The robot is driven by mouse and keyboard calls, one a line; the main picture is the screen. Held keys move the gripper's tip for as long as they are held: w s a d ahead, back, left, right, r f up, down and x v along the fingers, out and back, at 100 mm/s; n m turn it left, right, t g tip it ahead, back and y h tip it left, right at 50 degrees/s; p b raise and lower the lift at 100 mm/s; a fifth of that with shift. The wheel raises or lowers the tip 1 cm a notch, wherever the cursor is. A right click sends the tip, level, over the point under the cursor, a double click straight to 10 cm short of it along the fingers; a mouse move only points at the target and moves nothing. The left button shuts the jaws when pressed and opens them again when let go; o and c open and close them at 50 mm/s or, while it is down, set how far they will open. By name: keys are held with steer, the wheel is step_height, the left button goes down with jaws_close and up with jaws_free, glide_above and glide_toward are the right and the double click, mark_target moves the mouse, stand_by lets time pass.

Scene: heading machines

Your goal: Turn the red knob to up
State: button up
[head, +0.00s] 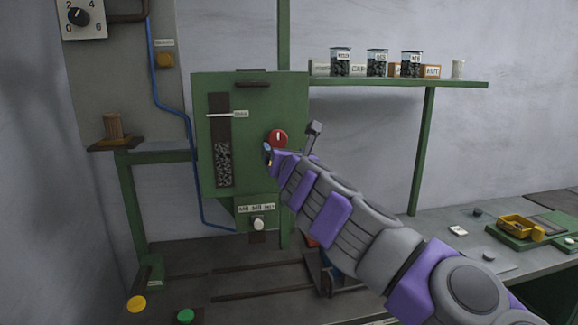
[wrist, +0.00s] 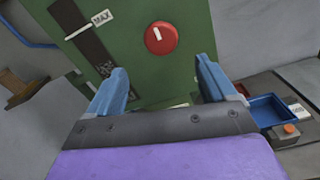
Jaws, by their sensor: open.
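The red knob (head: 278,139) is a round dial with a white mark, on the front of a green machine box (head: 284,95). In the wrist view the red knob (wrist: 160,38) is ahead of my fingers, and its white mark points roughly toward the top of the picture, slightly tilted. My gripper (wrist: 158,85) has two blue fingers spread apart with nothing between them. In the head view my gripper (head: 268,154) is just below and left of the knob, partly hidden by my arm. The fingers appear apart from the knob.
A dark level strip (head: 221,140) with a MAX label is left of the knob. A white knob (head: 258,224) sits lower on the machine. A shelf (head: 450,84) with labelled jars is at right. A blue tray (wrist: 268,110) lies below right.

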steer(key=shift+v, duration=2.55)
